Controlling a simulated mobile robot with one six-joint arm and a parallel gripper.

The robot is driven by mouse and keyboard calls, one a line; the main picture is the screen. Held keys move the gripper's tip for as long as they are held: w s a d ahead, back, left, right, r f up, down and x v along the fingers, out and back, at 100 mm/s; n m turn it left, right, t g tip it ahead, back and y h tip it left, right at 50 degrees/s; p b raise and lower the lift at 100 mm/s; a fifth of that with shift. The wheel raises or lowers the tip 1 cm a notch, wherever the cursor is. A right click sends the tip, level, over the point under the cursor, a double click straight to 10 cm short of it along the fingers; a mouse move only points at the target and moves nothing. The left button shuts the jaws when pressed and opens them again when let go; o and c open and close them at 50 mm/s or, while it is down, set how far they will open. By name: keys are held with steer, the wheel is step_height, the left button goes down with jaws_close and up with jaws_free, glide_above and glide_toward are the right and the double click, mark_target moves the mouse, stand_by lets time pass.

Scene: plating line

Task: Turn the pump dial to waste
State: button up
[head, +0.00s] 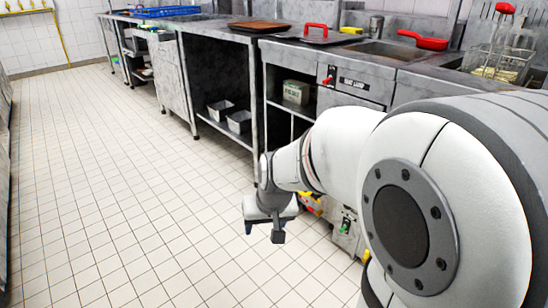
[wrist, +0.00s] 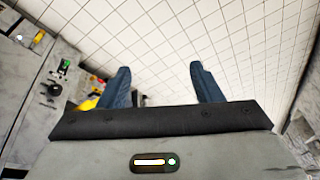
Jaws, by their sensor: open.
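A grey panel with a small black dial (wrist: 54,89) and a green-topped control (wrist: 65,66) shows at the left of the wrist view. In the head view, a low grey unit with a green control (head: 343,229) stands right of my gripper, partly hidden by my arm. I cannot read a waste mark or the dial's setting. A red-handled control (head: 328,77) sits on the counter front beside a dark label. My gripper (head: 263,233) points down over the tiled floor, left of the low unit. Its blue fingers (wrist: 160,70) are apart, with nothing between them.
The steel counter (head: 215,31) runs along the right with a brown board, a red-handled lid, a red pan and a fryer basket (head: 498,62) on top. Metal bins (head: 238,122) stand on its lower shelf. The tiled floor (head: 110,180) at left is clear.

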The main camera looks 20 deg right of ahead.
steer(key=w+d+f+m+t+h+p, duration=0.1)
steer(key=w+d+f+m+t, duration=0.15)
steer(key=w, duration=0.75)
steer(key=w+d+f+m+t, duration=0.15)
steer(key=w+d, duration=0.25)
steer(key=w, duration=0.7)
steer(key=w+d+f+m+t+h+p, duration=0.1)
steer(key=w+d+f+m+t+h, duration=0.1)
steer(key=w+d+f+h, duration=0.45)
steer(key=w+d+f+m+h+p, duration=0.1)
steer(key=w+d+f+m+h, duration=0.1)
steer(key=d+f, duration=0.4)
steer(key=w+d+f+m+h, duration=0.2)
steer(key=d+f+m, duration=0.1)
steer(key=d, duration=0.5)
steer(key=s+d+f+m+g+h+p, duration=0.1)
steer(key=s+d+f+m+g+h, duration=0.25)
steer(key=s+d+f+h, duration=0.5)
steer(key=w+d+f+y+b, duration=0.1)
steer(key=w+d+y+b, duration=0.1)
steer(key=d, duration=0.5)
steer(key=shift+f+b, duration=0.35)
steer(key=shift+b, duration=0.05)
